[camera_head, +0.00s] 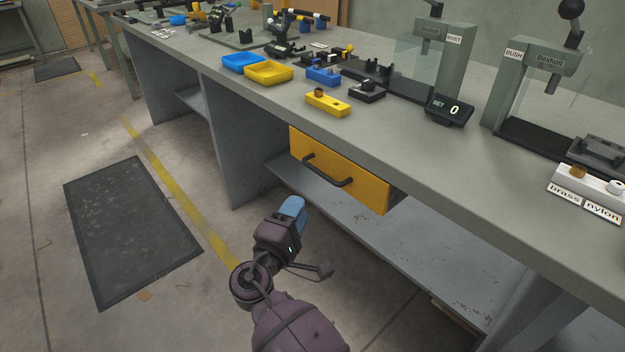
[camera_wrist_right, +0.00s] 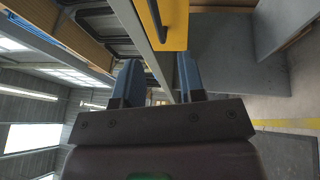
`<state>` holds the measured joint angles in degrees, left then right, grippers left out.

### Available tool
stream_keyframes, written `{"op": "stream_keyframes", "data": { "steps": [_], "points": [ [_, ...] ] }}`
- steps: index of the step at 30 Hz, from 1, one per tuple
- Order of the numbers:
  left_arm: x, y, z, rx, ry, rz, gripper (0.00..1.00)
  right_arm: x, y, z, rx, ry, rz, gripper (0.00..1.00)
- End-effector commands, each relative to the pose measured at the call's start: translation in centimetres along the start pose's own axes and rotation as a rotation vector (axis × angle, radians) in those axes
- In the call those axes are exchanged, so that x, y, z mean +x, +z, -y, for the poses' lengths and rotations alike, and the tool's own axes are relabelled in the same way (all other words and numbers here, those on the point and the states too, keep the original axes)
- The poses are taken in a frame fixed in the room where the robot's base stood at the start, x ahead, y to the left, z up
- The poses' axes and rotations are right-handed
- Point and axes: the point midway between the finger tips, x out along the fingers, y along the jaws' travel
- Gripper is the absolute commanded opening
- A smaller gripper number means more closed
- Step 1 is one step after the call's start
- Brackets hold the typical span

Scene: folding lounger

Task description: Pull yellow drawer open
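The yellow drawer (camera_head: 368,184) hangs under the edge of the grey workbench and looks shut in its housing. Its dark bar handle (camera_head: 328,172) runs along the front. In the right wrist view the yellow drawer front (camera_wrist_right: 176,32) and its handle (camera_wrist_right: 154,18) show at the top, beyond the fingers. My right gripper (camera_head: 294,211), with blue fingers, is below and in front of the drawer, apart from the handle. In the wrist view the gripper (camera_wrist_right: 160,82) has its two fingers spread with nothing between them. My left gripper is not in view.
The workbench top (camera_head: 400,135) carries a yellow tray (camera_head: 268,72), a blue tray (camera_head: 243,62), a yellow block (camera_head: 328,104) and two presses. A lower shelf (camera_head: 400,235) runs beneath the drawer. A dark mat (camera_head: 130,230) lies on open floor at left.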

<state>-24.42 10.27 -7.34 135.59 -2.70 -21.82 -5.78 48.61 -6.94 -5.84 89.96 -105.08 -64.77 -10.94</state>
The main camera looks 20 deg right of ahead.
Motion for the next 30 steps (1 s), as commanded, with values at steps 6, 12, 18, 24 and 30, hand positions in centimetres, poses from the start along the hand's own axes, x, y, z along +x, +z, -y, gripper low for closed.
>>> {"op": "stream_keyframes", "data": {
  "steps": [6, 12, 18, 24, 30],
  "points": [
    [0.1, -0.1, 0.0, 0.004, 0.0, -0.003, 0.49, 1.4, -0.2, -0.3, -0.001, 0.011, 0.005, 0.37],
    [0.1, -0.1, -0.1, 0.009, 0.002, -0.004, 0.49, 4.7, -0.2, -0.3, -0.001, 0.01, 0.006, 0.37],
    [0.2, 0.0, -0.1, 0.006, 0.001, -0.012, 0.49, 7.9, -0.1, -0.2, -0.003, 0.009, 0.004, 0.37],
    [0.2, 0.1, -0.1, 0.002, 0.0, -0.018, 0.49, 10.1, -0.1, -0.3, -0.002, 0.009, 0.003, 0.37],
    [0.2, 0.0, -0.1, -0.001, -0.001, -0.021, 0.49, 10.8, -0.1, -0.3, 0.0, 0.008, 0.003, 0.37]
  ]
}}
